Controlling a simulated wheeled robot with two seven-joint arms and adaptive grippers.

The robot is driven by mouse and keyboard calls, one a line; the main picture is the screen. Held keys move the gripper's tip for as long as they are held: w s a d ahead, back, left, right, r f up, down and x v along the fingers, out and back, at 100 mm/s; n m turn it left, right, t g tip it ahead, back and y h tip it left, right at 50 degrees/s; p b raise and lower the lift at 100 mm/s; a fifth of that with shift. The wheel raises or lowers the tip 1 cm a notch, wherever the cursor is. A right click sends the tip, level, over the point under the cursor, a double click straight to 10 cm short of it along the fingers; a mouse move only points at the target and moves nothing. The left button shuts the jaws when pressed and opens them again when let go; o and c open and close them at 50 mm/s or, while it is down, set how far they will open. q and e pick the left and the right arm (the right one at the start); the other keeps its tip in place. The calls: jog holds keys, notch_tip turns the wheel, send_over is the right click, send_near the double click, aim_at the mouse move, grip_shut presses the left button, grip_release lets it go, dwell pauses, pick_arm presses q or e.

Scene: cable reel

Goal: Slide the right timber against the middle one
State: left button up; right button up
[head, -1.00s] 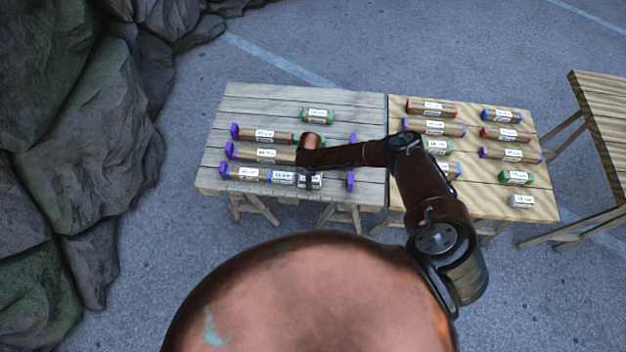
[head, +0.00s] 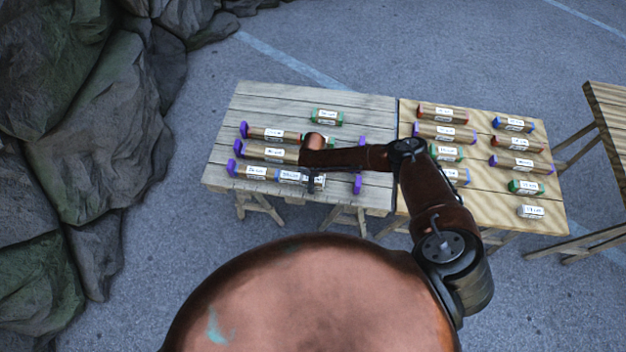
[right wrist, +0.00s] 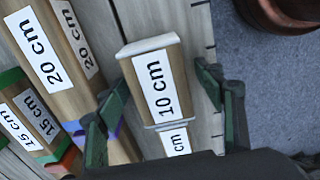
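In the head view the front row on the left table holds a left timber (head: 254,171) at a purple stop, a blue-ended middle timber (head: 291,177), and a right timber mostly hidden under my right gripper (head: 316,184). In the right wrist view a white-ended timber labelled 10 cm (right wrist: 155,85) lies between my right gripper's two green fingers (right wrist: 165,108). The fingers are apart, with a clear gap to the timber on the right side. Contact on the left side is unclear. The joint between the right and middle timbers is hidden. My left gripper is not in view.
Two more rows lie behind, with a middle-row timber (head: 268,153) and a back-row timber (head: 272,134). A 20 cm timber (right wrist: 50,50) lies close beside the left finger. A purple stop (head: 358,184) stands right of the gripper. The right table (head: 480,195) holds several timbers.

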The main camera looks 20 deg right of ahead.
notch_tip(320, 180, up, 12)
dwell(0.7)
jog(key=shift+a, duration=0.1)
